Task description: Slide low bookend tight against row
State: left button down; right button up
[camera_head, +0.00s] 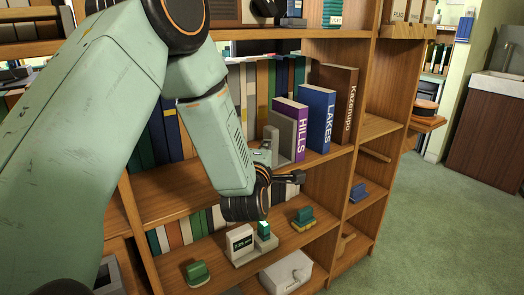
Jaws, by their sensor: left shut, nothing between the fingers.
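A grey bookend (285,137) stands on the middle shelf at the left end of a short row of upright books. Beside it is the purple book HILLS (299,118), then the blue book LAKES (318,113) and the brown book Kazempo (343,98). Whether the bookend touches the purple book is hard to tell. My left gripper (290,178) is shut and empty, in front of the shelf edge and below the bookend in the picture. My left arm hides part of the shelf to the left. My right gripper is not in view.
More books (249,92) stand behind the row. The lower shelf (222,266) holds a small clock-like display (240,241), green items (198,273) and a yellow-green piece (303,217). A white box (287,272) sits below. Green floor (425,215) is open at right.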

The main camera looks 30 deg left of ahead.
aim_at(278, 145)
pick_arm(q)
jog(key=w, duration=0.1)
jog(key=w+d, duration=0.1)
jog(key=w, duration=0.1)
jog(key=shift+w+d+f+b, duration=0.1)
jog(key=shift+w+d+b, duration=0.15)
jog(key=shift+w+b, duration=0.05)
jog(key=shift+s+a, duration=0.1)
jog(key=shift+s, duration=0.05)
